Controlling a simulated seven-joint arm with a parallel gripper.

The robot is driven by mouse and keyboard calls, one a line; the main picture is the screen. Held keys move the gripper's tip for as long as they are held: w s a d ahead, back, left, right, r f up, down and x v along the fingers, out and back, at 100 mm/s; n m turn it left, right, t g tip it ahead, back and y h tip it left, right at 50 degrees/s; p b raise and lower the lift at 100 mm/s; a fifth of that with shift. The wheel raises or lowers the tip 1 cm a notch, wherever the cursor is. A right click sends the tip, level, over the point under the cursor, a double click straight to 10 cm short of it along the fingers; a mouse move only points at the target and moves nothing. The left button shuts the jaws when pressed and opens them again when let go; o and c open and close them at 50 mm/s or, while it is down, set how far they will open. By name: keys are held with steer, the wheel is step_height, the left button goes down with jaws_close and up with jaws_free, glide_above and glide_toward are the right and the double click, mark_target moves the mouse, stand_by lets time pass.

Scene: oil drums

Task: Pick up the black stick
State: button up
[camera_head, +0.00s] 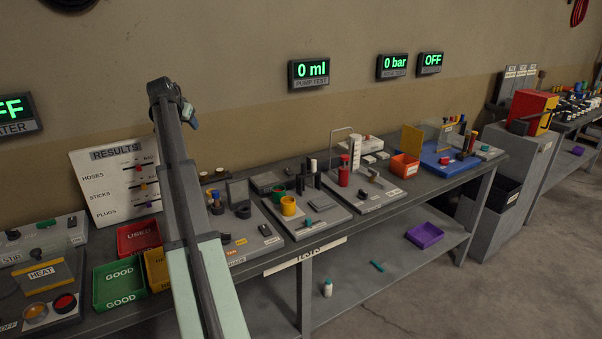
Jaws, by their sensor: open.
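Slim black upright pieces (314,165) stand on a grey test board in the middle of the bench; one of them could be the black stick, but they are too small to tell apart. My gripper (191,121) is at the top end of my raised arm, left of centre. It is small and dark here, open, with nothing seen in it. It is in the air, up and to the left of the black pieces and well apart from them. My arm hides part of the bench behind it.
Red and green trays (119,284) stand left of my arm. A results board (117,182) leans on the wall. The air above the bench is mostly clear.

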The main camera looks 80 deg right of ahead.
steer(key=s+d+f+m+g+y, duration=0.15)
steer(key=s+d, duration=0.25)
steer(key=s, duration=0.5)
steer(key=s+d+f+m+g, duration=0.15)
steer(key=s+d, duration=0.25)
steer(key=s, duration=0.5)
steer(key=m+g+y, duration=0.1)
steer(key=m+y, duration=0.1)
steer(key=y, duration=0.1)
glide_toward(303, 163)
steer(key=x, duration=1.1)
steer(key=shift+d, duration=0.1)
steer(key=shift+r, duration=0.1)
jaws_close()
